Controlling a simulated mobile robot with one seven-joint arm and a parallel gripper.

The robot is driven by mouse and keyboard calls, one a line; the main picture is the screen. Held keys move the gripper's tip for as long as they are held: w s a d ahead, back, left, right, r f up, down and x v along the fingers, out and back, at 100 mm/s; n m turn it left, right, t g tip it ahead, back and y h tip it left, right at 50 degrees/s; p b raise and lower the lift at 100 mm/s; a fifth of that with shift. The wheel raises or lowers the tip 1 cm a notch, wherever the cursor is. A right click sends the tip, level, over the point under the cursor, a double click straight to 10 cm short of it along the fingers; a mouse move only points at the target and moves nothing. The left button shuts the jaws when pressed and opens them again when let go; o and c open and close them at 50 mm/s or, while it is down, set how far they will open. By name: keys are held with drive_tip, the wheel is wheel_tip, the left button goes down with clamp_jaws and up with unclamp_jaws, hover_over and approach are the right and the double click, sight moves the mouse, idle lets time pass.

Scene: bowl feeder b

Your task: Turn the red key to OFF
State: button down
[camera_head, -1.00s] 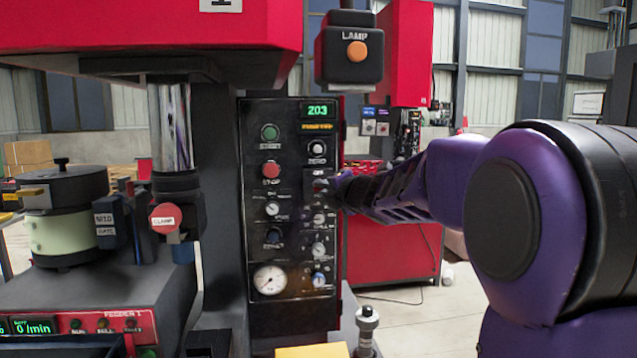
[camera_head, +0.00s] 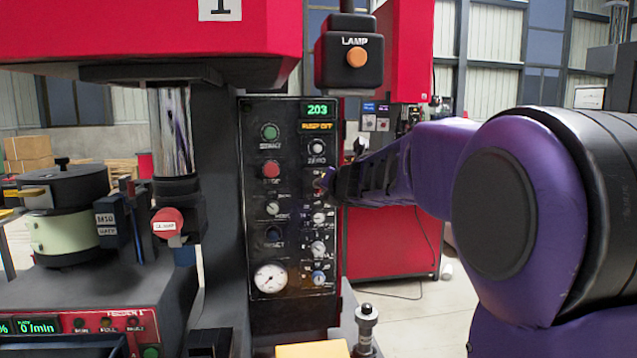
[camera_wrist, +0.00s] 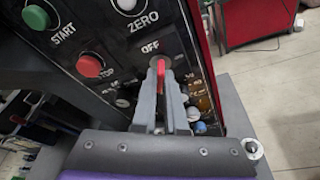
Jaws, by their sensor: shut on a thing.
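The red key (camera_wrist: 160,76) stands in the black control panel (camera_head: 257,215), just below the white OFF label (camera_wrist: 150,47) in the wrist view. My gripper (camera_wrist: 161,85) is shut on the key, with one grey finger on each side. The key's length runs roughly up and down in the wrist view, towards OFF. In the head view my gripper (camera_head: 325,182) reaches the panel's right column from the right; a little red shows at its tips. The fingers hide the lower key and some labels.
Close to the key are the white ZERO button (camera_wrist: 126,4), the red stop button (camera_wrist: 90,66) and the green start button (camera_wrist: 36,17). Small knobs and a gauge (camera_head: 270,279) lie lower on the panel. The lamp box (camera_head: 349,55) hangs above.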

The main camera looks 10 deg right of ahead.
drive_tip(key=n+h, duration=0.1)
drive_tip(key=n, duration=0.1)
drive_tip(key=n+h, duration=0.1)
drive_tip(key=n, duration=0.2)
drive_tip(key=shift+a+h+p, duration=0.15)
drive_tip(key=shift+h+p, duration=0.15)
drive_tip(key=shift+p, duration=0.1)
drive_tip(key=c, duration=0.9)
unclamp_jaws()
drive_tip(key=s+b, duration=0.1)
drive_tip(key=s, duration=0.6)
